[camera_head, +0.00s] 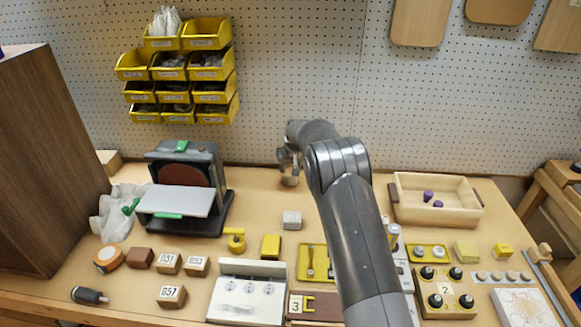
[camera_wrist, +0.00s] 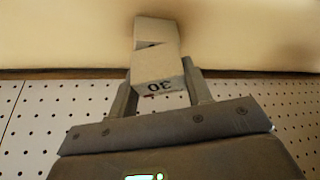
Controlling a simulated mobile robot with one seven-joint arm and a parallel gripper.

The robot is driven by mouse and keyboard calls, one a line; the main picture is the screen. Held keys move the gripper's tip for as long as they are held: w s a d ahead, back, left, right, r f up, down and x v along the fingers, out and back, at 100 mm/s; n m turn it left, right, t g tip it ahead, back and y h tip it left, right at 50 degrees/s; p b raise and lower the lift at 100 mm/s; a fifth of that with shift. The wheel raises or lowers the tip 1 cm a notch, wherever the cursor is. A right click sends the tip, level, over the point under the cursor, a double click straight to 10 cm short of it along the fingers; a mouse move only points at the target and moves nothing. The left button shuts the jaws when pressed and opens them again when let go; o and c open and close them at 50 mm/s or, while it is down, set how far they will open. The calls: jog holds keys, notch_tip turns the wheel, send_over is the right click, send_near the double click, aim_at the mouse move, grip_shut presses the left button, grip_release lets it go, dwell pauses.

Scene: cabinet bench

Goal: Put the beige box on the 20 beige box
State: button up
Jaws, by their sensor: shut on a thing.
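My gripper (camera_wrist: 160,78) is shut on a beige box (camera_wrist: 160,72) marked 30, which reads upside down in the wrist view. A second pale box (camera_wrist: 155,30) shows just beyond it, with part of a dark mark; its number is covered. The two boxes overlap in the picture, and I cannot tell whether they touch. In the head view my gripper (camera_head: 288,160) is at the back of the bench, partly hidden by my arm. A small beige shape (camera_head: 290,180) shows just under it.
A pale grey block (camera_head: 291,220) lies in front of my gripper. A sander (camera_head: 185,190) stands at left, and a wooden tray (camera_head: 435,200) with purple pieces at right. Several numbered blocks (camera_head: 168,262) lie front left. The pegboard (camera_head: 280,70) rises close behind.

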jog(key=shift+f, duration=0.15)
jog(key=o, duration=1)
jog(key=shift+r, duration=0.4)
jog(key=v, duration=1.1)
jog(key=shift+s+d+r, duration=0.2)
jog(key=shift+s+r, duration=0.05)
jog(key=shift+s, duration=0.05)
